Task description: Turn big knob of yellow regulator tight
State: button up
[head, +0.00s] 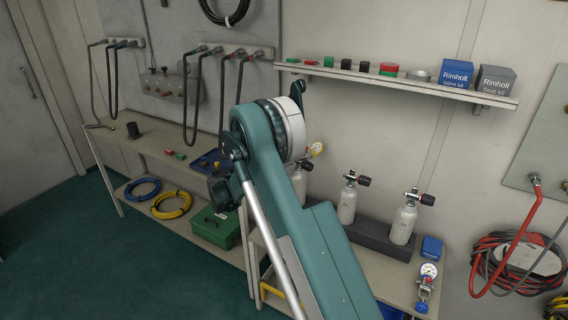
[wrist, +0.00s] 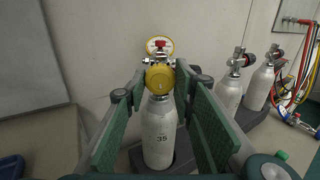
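The yellow regulator's big round knob (wrist: 159,78) faces me in the wrist view. It sits on top of a white cylinder (wrist: 158,135) marked 35, with a yellow-rimmed gauge (wrist: 159,46) and a small red part above it. My gripper (wrist: 160,72) is open, its green pads on the left and right of the knob. I see no clear grip on the knob; whether the right pad touches it I cannot tell.
Two more white cylinders with black-and-red valves (head: 347,203) (head: 404,222) stand to the right in a dark rack (head: 372,238). A blue regulator (head: 425,285) lies at the bench's right end. A shelf (head: 400,80) with caps and Rimholt boxes (head: 495,80) runs along the wall above.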

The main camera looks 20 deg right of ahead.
jog(key=shift+m, duration=0.3)
jog(key=m+b, duration=0.1)
jog(key=m, duration=1.7)
jog(key=shift+w+r, duration=0.1)
dwell(0.5)
jog(key=o, duration=0.9)
jog(key=shift+c, duration=0.2)
jog(key=shift+a, duration=0.1)
